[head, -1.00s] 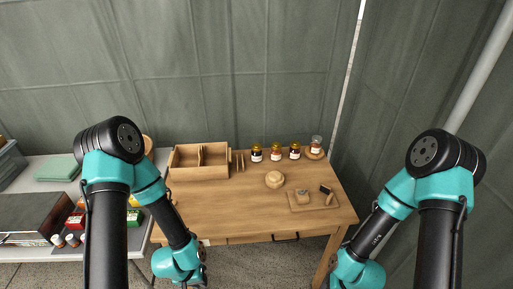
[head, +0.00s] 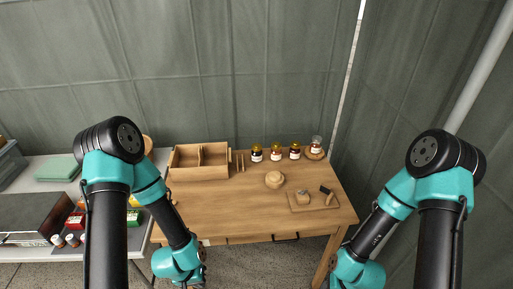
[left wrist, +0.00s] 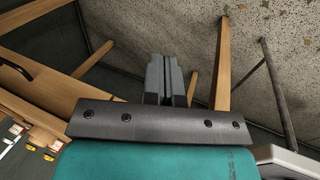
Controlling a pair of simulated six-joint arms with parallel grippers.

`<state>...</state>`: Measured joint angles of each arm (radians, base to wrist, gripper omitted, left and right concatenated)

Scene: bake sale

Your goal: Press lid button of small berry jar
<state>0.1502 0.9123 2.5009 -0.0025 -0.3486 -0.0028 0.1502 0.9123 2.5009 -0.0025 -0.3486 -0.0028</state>
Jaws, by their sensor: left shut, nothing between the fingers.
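Several small jars stand in a row at the back of the wooden table. The labels are too small to read, so I cannot tell which is the berry jar. My left gripper (left wrist: 167,70) is shut and empty in the left wrist view, below the table's front edge and far from the jars. My right gripper is hidden beyond the bottom edge of the head view.
A wooden divided box (head: 200,172) stands at the back left of the table (head: 235,215). A round wooden piece (head: 274,180) and a board (head: 318,207) with small items lie nearer. A side table with a green cloth (head: 57,168) is at left. The table's front left is clear.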

